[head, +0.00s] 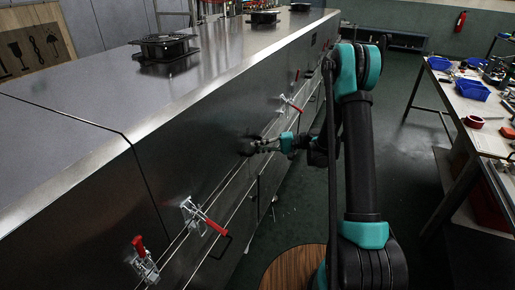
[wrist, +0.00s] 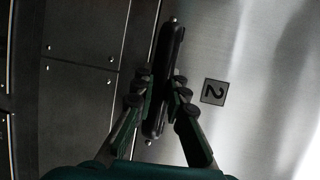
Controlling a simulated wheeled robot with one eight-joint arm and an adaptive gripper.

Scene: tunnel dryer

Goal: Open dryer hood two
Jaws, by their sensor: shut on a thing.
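The steel dryer hood two (wrist: 235,50), marked by a small plate with a "2" (wrist: 214,92), fills the right of the wrist view. Its black handle (wrist: 168,45) runs lengthwise between the fingers of my gripper (wrist: 160,88), which are shut on it. In the head view my gripper (head: 250,148) reaches left to the front of the long steel dryer (head: 190,120); the handle there is mostly hidden by the fingers. From the head view I cannot tell whether the hood is raised at all.
Red-handled toggle clamps (head: 205,217), (head: 140,255) and (head: 291,103) sit along the dryer's front. Fans (head: 163,46) stand on its top. A workbench (head: 485,135) with blue bins (head: 472,90) is at the right. Green floor (head: 400,165) lies between.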

